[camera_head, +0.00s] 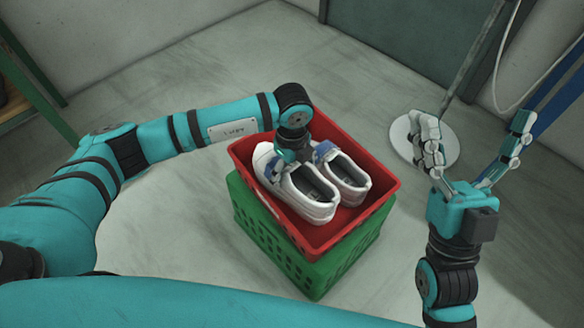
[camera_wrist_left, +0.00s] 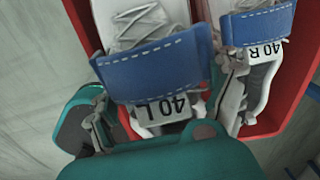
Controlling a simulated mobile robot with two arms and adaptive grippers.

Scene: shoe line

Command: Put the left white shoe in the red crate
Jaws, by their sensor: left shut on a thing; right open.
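The left white shoe (camera_head: 310,207), with a blue strap and a "40 L" tag, shows large in the left wrist view (camera_wrist_left: 152,72). My left gripper (camera_head: 288,160) is shut on it, with its fingers on both sides in the left wrist view (camera_wrist_left: 168,98). The shoe is within the outline of the red crate (camera_head: 384,205); I cannot tell whether it touches the crate floor. The right white shoe (camera_head: 352,178), tagged "40 R" in the left wrist view (camera_wrist_left: 258,25), lies close beside it in the crate. My right gripper (camera_head: 468,122) is open and empty, right of the crate.
The red crate sits slightly turned on a green crate (camera_head: 308,278). A pole on a round white base (camera_head: 447,150) stands behind my right gripper. A green-framed rack (camera_head: 40,95) is at the far left.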

